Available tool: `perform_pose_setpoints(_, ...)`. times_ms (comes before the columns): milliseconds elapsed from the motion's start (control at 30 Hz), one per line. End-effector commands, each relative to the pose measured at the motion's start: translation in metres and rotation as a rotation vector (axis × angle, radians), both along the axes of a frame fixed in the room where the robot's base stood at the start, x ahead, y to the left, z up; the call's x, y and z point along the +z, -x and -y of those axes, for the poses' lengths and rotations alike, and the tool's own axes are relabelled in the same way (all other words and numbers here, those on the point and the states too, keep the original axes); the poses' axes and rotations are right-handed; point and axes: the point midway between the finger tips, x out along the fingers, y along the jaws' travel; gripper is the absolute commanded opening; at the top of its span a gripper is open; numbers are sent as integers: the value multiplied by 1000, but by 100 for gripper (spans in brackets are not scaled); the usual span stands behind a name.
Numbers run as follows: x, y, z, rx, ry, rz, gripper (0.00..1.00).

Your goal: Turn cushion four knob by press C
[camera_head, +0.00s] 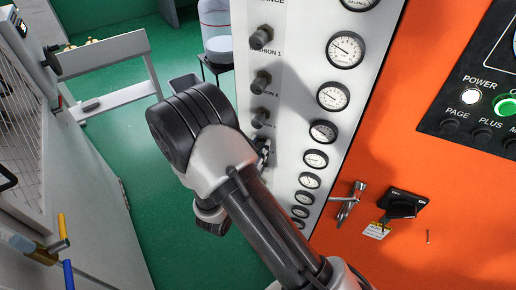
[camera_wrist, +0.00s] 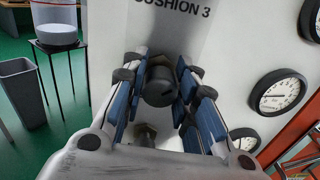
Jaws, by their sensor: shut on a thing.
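In the wrist view, a dark round knob (camera_wrist: 158,86) sits between the blue-padded fingers of my gripper (camera_wrist: 163,80), which is shut on it. The label "CUSHION 3" is printed on the white panel (camera_wrist: 225,55) just above this knob; no label for the knob itself can be read. A second, brassy-looking knob or fitting (camera_wrist: 146,134) shows lower down between the fingers, partly hidden. In the head view, my gripper (camera_head: 263,152) is at the lower knobs of the panel (camera_head: 292,60), and my wrist hides much of it.
Upper knobs (camera_head: 261,82) run down the panel beside a column of round gauges (camera_head: 333,96). An orange cabinet (camera_head: 400,110) with a black control panel (camera_head: 480,95) and a rotary switch (camera_head: 402,205) stands at right. Green floor (camera_head: 150,200) is open at left.

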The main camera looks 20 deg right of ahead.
Motion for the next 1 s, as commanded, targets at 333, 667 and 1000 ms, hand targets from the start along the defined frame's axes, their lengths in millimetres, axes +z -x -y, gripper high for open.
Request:
perform_pose_setpoints(333,-4,1,1,-3,-164,132,3)
perform_pose_setpoints(667,-5,2,2,-3,-394,319,3)
perform_pose_setpoints(1000,-5,2,3,-4,-574,462,3)
